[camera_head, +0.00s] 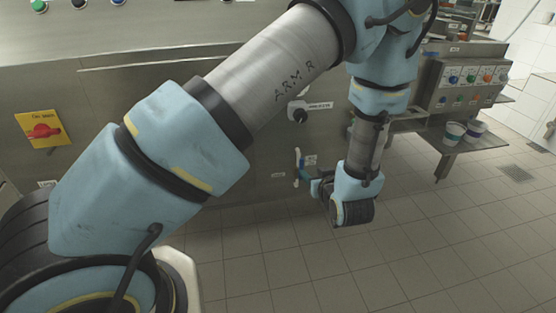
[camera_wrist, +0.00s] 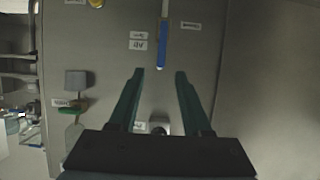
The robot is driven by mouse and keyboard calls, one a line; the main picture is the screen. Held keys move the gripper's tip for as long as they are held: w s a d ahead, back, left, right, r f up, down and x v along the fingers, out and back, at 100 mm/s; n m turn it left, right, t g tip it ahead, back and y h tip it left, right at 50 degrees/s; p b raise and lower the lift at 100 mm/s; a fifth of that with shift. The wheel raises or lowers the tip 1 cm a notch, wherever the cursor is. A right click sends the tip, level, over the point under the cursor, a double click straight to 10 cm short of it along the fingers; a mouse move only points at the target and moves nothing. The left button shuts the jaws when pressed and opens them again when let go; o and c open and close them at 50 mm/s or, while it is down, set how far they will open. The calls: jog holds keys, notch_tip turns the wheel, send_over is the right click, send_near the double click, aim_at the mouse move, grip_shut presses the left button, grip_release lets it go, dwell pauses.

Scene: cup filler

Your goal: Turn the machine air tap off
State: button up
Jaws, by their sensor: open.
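The air tap's blue lever (camera_wrist: 162,46) is on the grey metal panel in the wrist view. It runs down the picture from a silver part at the top edge, beside small labels, one of which seems to read AIR. The lever's lower end appears between the fingertips, with gaps on both sides. I cannot tell the depth between them. In the head view the fingers are small and unclear.
A grey block (camera_wrist: 75,80) and a green handle (camera_wrist: 74,107) are left of my fingers. The machine front holds a red switch on a yellow plate (camera_head: 44,130) and a black knob (camera_head: 299,115). Cups (camera_head: 454,133) stand on a shelf at right. The tiled floor is clear.

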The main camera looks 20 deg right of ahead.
aim_at(302, 164)
jog(key=p+x, duration=0.1)
jog(key=x, duration=1)
jog(key=shift+a+r, duration=0.1)
grip_shut()
dwell(1.1)
